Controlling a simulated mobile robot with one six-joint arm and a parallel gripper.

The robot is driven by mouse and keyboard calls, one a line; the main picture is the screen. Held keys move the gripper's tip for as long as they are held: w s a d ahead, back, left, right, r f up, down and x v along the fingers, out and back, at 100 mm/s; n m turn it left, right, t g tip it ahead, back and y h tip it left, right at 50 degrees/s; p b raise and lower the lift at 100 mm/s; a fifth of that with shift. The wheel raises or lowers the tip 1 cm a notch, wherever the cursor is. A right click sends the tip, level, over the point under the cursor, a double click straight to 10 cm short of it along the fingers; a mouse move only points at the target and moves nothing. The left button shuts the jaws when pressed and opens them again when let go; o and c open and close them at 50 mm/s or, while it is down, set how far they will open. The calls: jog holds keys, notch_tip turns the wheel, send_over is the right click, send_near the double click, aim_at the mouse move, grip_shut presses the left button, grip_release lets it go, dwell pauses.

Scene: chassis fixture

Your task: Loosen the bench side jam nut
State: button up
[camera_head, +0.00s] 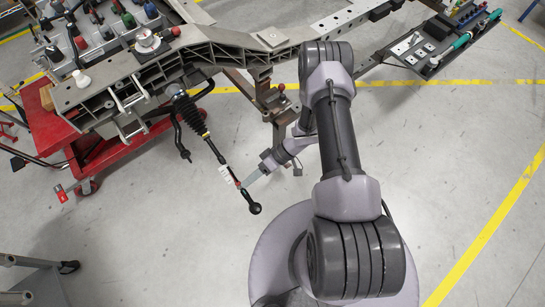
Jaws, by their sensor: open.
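A tie rod (213,149) with a black ribbed boot slants down from the grey chassis frame and ends in a black ball joint (253,208). A white tag (226,173) with red marks hangs around its lower part. The bench side jam nut is too small to make out; the lower rod is partly covered by the tag.
The chassis frame (225,42) spans the top on a red wheeled stand (65,130). A dark tool tray (440,45) with green-handled tools is at upper right. A grey cart (35,283) stands at lower left. The floor around the ball joint is clear.

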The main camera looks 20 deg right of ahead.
jog(key=p+v, duration=0.3)
jog(key=v, duration=1.1)
jog(key=shift+a+r, duration=0.1)
